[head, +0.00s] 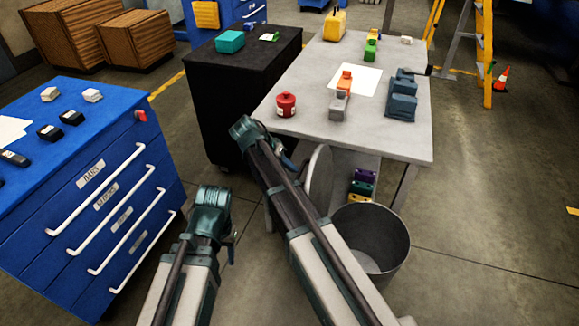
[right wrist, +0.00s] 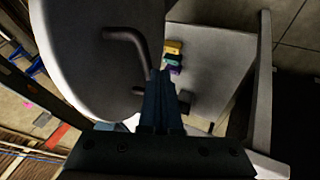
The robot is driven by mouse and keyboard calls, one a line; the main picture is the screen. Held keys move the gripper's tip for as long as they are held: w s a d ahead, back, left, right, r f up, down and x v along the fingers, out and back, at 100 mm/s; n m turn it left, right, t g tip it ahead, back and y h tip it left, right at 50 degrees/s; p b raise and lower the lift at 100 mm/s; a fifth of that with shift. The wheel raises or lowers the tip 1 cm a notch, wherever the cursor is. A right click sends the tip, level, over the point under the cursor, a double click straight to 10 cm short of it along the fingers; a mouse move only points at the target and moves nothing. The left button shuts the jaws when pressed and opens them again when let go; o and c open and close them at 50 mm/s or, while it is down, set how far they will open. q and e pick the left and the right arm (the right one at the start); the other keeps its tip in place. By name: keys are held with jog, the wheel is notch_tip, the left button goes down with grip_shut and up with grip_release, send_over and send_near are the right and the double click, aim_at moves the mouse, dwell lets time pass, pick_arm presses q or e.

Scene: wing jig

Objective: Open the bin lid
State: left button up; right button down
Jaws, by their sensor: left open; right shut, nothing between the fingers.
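The grey bin (head: 388,262) stands on the floor at the lower right of the head view, and I can see into its open top. Its round grey lid (head: 320,180) is tilted up on edge at the bin's left side. In the right wrist view the lid (right wrist: 75,45) fills the upper left, with a dark bar handle (right wrist: 125,40). My right gripper (right wrist: 160,75) is shut and empty beside the handle; I cannot tell whether they touch. My left gripper (head: 232,243) is open, low and left of the bin, partly hidden.
A grey table (head: 410,140) with several parts on it stands behind the bin, with coloured blocks (head: 362,185) on its lower shelf. A black cabinet (head: 240,90) and a blue drawer cabinet (head: 100,200) stand to the left. The floor right of the bin is clear.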

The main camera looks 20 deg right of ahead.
pick_arm(q)
notch_tip(320, 180, up, 4)
jog(key=p, duration=0.3)
pick_arm(e)
jog(key=s+d+r+t+y, duration=0.1)
jog(key=s+d+r, duration=0.1)
jog(key=s+d, duration=0.1)
jog(key=shift+d+r+y, duration=0.2)
jog(key=shift+d+y, duration=0.2)
jog(key=shift+d, duration=0.4)
pick_arm(q)
jog(key=shift+p, duration=0.3)
